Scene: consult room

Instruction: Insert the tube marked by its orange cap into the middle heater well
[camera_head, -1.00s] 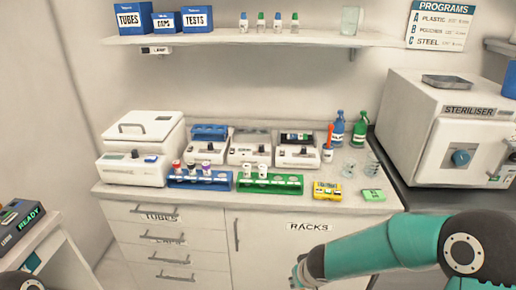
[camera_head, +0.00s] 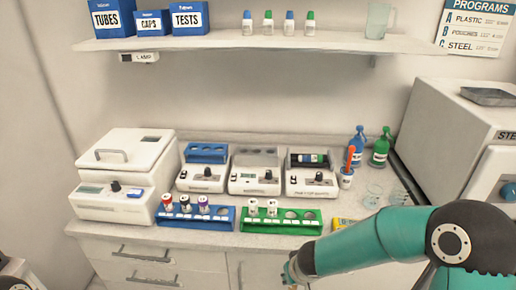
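A blue rack (camera_head: 222,219) on the counter holds several tubes. Three white heater-like units stand behind the racks: the left unit (camera_head: 203,181) carries a blue block, the middle unit (camera_head: 254,184) a grey one, and the right unit (camera_head: 311,186) a dark one. My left gripper is not in view.
A green rack (camera_head: 281,222) with two white-capped tubes stands right of the blue rack. A white cup (camera_head: 346,178) with an orange stick, bottles (camera_head: 380,150) and glassware are at right. A lidded white machine (camera_head: 122,180) stands left. A shelf (camera_head: 250,44) hangs above.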

